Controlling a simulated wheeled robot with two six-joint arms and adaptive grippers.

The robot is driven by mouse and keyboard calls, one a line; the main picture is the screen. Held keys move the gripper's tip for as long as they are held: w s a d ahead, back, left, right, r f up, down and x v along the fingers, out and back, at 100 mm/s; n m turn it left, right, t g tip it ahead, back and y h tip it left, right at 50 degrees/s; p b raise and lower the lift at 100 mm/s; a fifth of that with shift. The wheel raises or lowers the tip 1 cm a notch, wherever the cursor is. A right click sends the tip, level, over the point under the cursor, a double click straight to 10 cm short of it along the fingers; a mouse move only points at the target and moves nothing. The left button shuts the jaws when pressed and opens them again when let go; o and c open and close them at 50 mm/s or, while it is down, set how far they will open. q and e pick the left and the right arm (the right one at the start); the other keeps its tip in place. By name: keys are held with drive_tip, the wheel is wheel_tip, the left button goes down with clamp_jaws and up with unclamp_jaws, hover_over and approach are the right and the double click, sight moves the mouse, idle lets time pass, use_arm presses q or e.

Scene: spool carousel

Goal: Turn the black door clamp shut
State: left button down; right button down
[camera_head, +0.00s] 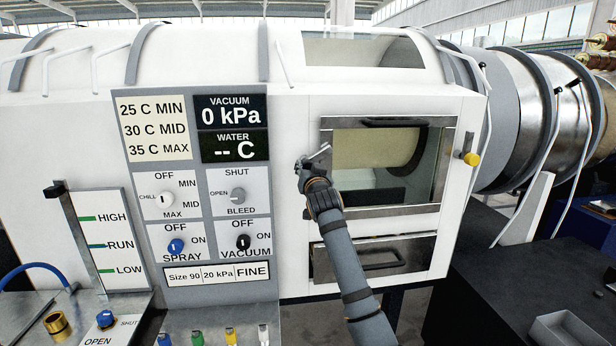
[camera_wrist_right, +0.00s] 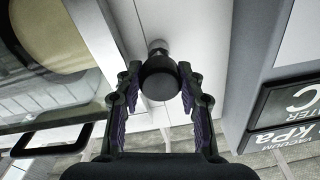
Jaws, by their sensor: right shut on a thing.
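The black door clamp shows in the right wrist view as a round black knob (camera_wrist_right: 160,77) on a short metal stem against the white cabinet. My right gripper (camera_wrist_right: 160,88) has one finger on each side of the knob and is shut on it. In the head view my right gripper (camera_head: 314,160) is at the left edge of the windowed door (camera_head: 325,200), and it largely hides the clamp. The clamp's exact turn angle is hard to tell. My left gripper is not in view.
A control panel (camera_head: 195,270) with knobs and displays is left of my right arm. A drawer (camera_head: 380,262) with a dark handle is below the door. A dark table (camera_head: 480,290) stands at lower right.

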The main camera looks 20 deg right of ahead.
drive_tip(key=m+b, duration=0.1)
drive_tip(key=m, duration=0.1)
drive_tip(key=m+b, duration=0.1)
drive_tip(key=m, duration=0.1)
drive_tip(key=shift+f+b, duration=0.25)
drive_tip(key=shift+b, duration=0.05)
drive_tip(key=shift+r+m+b, duration=0.1)
drive_tip(key=shift+m+b, duration=0.4)
drive_tip(key=shift+m, duration=0.6)
drive_tip(key=c, duration=1.2)
unclamp_jaws()
drive_tip(key=o, duration=0.4)
drive_tip(key=shift+w+a, duration=0.1)
drive_tip(key=shift+w, duration=0.15)
drive_tip(key=shift+s, duration=0.1)
